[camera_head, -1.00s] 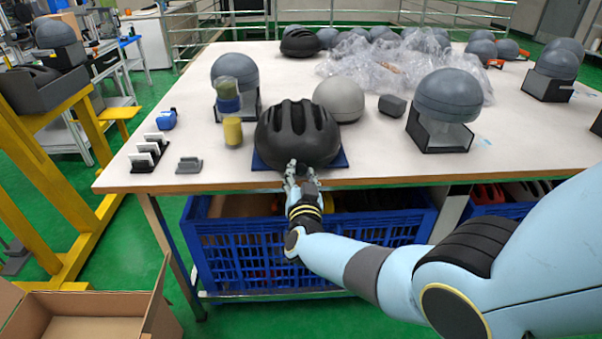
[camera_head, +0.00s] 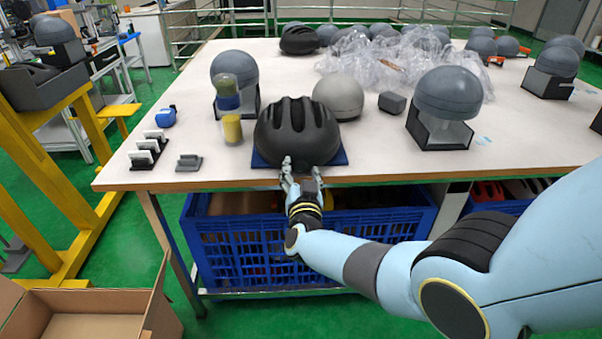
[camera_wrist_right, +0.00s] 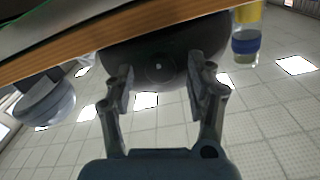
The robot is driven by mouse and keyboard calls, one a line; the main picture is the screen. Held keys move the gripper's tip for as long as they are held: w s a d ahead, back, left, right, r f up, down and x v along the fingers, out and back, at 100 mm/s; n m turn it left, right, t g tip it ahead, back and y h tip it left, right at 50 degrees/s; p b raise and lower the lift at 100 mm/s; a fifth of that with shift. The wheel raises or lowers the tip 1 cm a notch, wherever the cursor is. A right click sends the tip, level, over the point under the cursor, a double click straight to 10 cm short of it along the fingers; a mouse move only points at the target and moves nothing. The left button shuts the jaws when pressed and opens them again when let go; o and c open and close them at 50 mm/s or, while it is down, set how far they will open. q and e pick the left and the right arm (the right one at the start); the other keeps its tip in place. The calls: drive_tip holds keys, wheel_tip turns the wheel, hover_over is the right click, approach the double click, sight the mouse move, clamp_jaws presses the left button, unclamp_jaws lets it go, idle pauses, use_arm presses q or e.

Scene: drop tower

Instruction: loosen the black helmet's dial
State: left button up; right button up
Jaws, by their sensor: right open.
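The black helmet (camera_head: 297,130) sits on a blue mat (camera_head: 341,158) at the front edge of the table, its vents facing up. My right gripper (camera_head: 303,168) is just in front of the helmet's near lower edge, with its fingers pointing at it. In the right wrist view the gripper (camera_wrist_right: 160,85) is open, its two fingers apart with the dark helmet (camera_wrist_right: 150,55) beyond and between them. A small pale spot, possibly the dial's centre, shows on the helmet between the fingers. The dial's outline is too dark to tell. My left gripper is not in view.
A grey dome (camera_head: 339,97) stands right behind the helmet. A yellow-and-blue container stack (camera_head: 229,110) stands close to its left. A dark headform stand (camera_head: 440,130) is to the right. A blue crate (camera_head: 250,250) sits under the table.

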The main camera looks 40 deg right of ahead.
drive_tip(key=shift+s, duration=0.1)
drive_tip(key=v, duration=1.2)
drive_tip(key=shift+f, duration=0.1)
